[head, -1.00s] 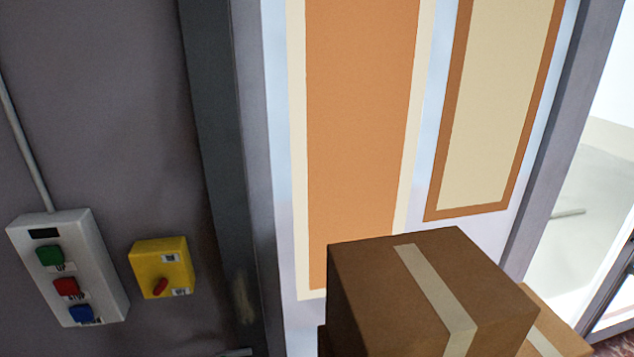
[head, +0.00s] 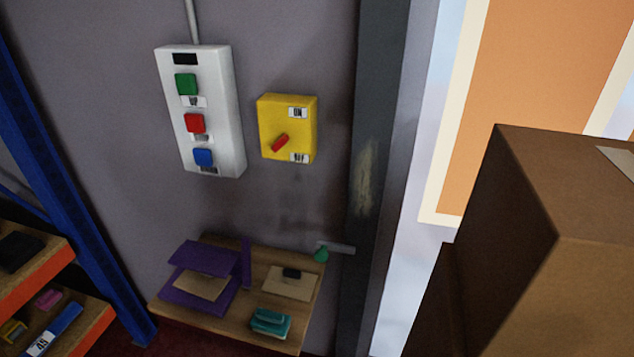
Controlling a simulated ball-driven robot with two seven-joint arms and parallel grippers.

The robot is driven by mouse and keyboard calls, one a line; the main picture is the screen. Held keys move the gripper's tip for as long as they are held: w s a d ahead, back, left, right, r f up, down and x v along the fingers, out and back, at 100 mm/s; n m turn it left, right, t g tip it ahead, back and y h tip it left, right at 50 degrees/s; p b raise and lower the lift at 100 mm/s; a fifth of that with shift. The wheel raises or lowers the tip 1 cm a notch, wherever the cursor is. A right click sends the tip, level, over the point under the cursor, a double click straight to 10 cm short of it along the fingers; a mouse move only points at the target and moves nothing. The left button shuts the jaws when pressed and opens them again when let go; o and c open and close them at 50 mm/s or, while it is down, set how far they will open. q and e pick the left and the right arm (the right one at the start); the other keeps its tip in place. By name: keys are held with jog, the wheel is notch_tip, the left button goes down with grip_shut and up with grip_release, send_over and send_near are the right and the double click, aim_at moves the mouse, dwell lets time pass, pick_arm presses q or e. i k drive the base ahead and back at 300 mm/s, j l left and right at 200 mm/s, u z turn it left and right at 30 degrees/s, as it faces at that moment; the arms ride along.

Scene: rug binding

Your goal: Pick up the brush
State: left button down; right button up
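I cannot make out a brush for certain. A low wooden shelf (head: 225,310) against the wall holds several small items. A teal block-shaped item (head: 271,322) lies near its front edge; I cannot tell whether it is a brush. A purple folded item (head: 203,278) lies on the left of the shelf. Neither of my grippers is in view.
A white button box (head: 201,110) and a yellow switch box (head: 288,128) are on the wall above. A blue-framed rack (head: 75,190) with orange-edged shelves stands left. Stacked cardboard boxes (head: 590,200) block the right. A dark post (head: 378,150) stands between.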

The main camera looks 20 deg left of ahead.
aim_at(267, 322)
jog(key=u, duration=1.2)
